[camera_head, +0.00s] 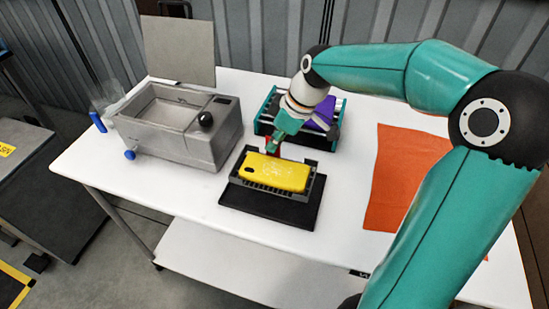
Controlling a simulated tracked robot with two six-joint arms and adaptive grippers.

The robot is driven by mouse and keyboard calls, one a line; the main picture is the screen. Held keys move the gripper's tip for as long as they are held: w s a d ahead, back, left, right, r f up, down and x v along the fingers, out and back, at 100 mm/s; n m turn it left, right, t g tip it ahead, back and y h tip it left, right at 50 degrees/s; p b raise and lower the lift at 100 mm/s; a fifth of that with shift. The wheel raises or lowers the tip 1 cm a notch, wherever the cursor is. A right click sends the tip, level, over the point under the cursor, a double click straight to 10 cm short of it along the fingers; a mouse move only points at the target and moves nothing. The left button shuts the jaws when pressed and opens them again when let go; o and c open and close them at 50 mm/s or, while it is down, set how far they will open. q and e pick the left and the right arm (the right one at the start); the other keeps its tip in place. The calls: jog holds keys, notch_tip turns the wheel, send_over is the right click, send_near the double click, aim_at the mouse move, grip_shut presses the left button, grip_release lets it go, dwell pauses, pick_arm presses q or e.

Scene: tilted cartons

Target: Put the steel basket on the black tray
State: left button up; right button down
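The steel basket (276,190), grey with slotted sides, holds a yellow phone-shaped piece (272,172). It is over the black tray (262,208) near the table's front edge and looks level. I cannot tell whether it rests on the tray or hangs just above it. My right gripper (275,145) reaches down at the basket's back edge, beside a small red part. The arm and the yellow piece hide the fingertips, so their grip is unclear. My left gripper is not in view.
A grey tank (178,140) with an open lid (180,50) stands to the left. A teal-sided frame with a purple piece (324,110) is behind the tray. An orange cloth (405,175) lies to the right. White tabletop (175,195) is bare left of the tray.

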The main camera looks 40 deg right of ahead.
aim_at(275, 156)
jog(key=shift+f, duration=2.8)
jog(key=shift+w, duration=0.1)
jog(key=c, duration=1.3)
grip_release()
jog(key=v, duration=1.2)
